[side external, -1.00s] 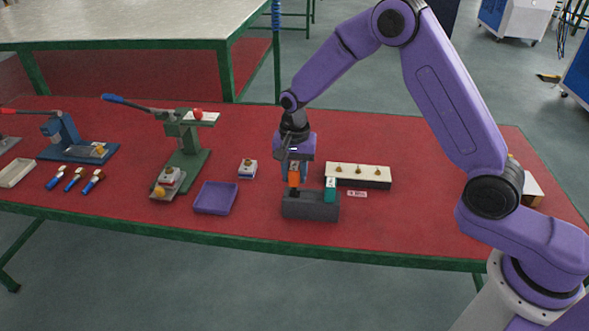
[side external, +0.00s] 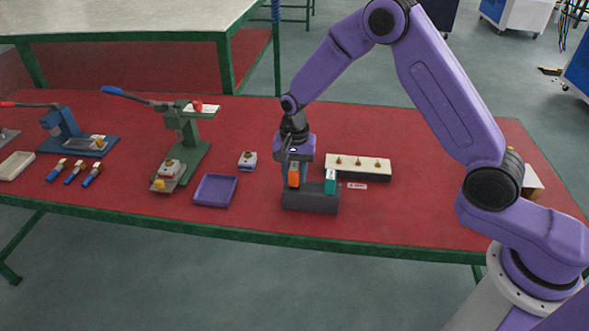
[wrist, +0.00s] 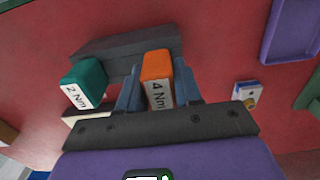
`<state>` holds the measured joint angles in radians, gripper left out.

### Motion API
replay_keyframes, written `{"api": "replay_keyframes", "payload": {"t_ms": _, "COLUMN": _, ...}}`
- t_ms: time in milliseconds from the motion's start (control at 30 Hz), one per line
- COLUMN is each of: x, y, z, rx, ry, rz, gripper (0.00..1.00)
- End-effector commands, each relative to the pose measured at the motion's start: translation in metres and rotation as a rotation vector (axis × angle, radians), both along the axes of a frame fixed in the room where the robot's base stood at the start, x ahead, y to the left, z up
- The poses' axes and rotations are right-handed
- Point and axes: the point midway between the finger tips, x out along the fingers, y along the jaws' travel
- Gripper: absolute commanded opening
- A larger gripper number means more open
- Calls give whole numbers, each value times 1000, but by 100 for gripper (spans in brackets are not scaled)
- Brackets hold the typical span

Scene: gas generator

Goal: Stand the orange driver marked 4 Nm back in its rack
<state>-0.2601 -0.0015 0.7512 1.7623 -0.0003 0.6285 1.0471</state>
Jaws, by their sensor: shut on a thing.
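The orange driver (side external: 294,175) is upright in my gripper (side external: 293,168), over the left part of the dark grey rack (side external: 312,203) in the side view. In the wrist view the orange driver (wrist: 157,66) shows its white "4 Nm" label between the two fingers of my gripper (wrist: 158,92), which are shut on it. Its lower end is hidden, so I cannot tell how deep it sits in the rack (wrist: 120,42). The teal driver (side external: 330,181) stands at the rack's right end; the wrist view shows "2 Nm" on the teal driver (wrist: 86,80).
A white-topped block with brass pieces (side external: 358,167) lies behind and right of the rack. A purple tray (side external: 215,190) and a small white block with a knob (side external: 247,161) lie to the left. A green press (side external: 182,150) stands farther left. Red table is bare in front of the tray.

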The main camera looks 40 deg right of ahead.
Motion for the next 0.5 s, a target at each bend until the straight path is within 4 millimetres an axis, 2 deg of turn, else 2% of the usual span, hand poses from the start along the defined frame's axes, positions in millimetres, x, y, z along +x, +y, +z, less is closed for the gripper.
{"api": "replay_keyframes", "payload": {"t_ms": 500, "x": 0, "y": 0, "z": -13, "rx": 1, "ry": -1, "rz": 0, "gripper": 4}}
